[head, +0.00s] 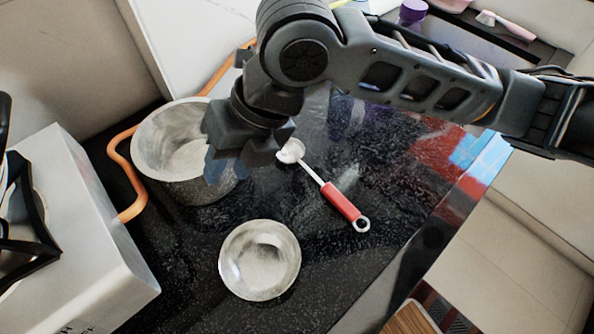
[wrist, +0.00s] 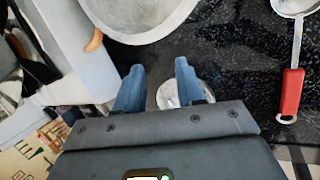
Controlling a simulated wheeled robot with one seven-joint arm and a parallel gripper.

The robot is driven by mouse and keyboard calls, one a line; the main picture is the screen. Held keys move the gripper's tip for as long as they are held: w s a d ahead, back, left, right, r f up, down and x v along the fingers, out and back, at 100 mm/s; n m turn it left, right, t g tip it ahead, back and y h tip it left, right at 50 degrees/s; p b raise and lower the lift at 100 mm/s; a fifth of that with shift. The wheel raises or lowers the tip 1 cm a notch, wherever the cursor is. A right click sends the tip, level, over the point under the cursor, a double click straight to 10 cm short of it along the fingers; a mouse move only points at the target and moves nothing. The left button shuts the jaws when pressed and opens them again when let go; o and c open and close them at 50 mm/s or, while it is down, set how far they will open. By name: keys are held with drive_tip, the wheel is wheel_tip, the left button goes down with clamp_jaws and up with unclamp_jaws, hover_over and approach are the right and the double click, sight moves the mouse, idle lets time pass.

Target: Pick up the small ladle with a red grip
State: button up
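The small ladle with a red grip (head: 341,201) lies on the black countertop, its metal bowl toward the back and its red grip toward the front right. In the wrist view the red grip (wrist: 291,92) is at the right edge, with part of the bowl above it. My gripper (wrist: 157,72) is open, with its two blue fingers apart and nothing between them. In the head view my gripper (head: 237,165) hangs above the counter, left of the ladle, in front of the pot. The fingertips are partly hidden there by the gripper's body.
A grey pot (head: 172,146) with an orange handle (head: 127,178) stands left of the ladle. A round metal bowl (head: 259,260) stands in front. A white box-like appliance (head: 88,235) is at the left. The dark counter (head: 330,262) is clear around the ladle's grip.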

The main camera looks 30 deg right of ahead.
sight(317, 179)
drive_tip(key=s+d+f+h, duration=0.1)
drive_tip(key=d, duration=0.3)
drive_tip(key=d+f+n+g+h, duration=0.1)
drive_tip(key=d+h, duration=0.1)
drive_tip(key=d, duration=0.3)
drive_tip(key=s+d+f+n+g+h, duration=0.1)
drive_tip(key=d+h, duration=0.1)
drive_tip(key=d, duration=0.3)
drive_tip(key=shift+s+d+f, duration=0.1)
drive_tip(key=shift+s+f, duration=0.25)
drive_tip(key=shift+f, duration=0.05)
drive_tip(key=shift+d+f, duration=0.2)
drive_tip(key=shift+f, duration=0.15)
drive_tip(key=shift+w+a+f+p, duration=0.1)
drive_tip(key=shift+w+f+p, duration=0.05)
drive_tip(key=shift+f, duration=1.05)
drive_tip(key=shift+w+d+f+p, duration=0.1)
drive_tip(key=shift+f+p, duration=0.1)
drive_tip(key=shift+f, duration=0.95)
drive_tip(key=shift+w+a+f+p, duration=0.1)
drive_tip(key=shift+w+f+p, duration=0.05)
drive_tip(key=shift+f, duration=1.05)
drive_tip(key=shift+c, duration=0.2)
clamp_jaws()
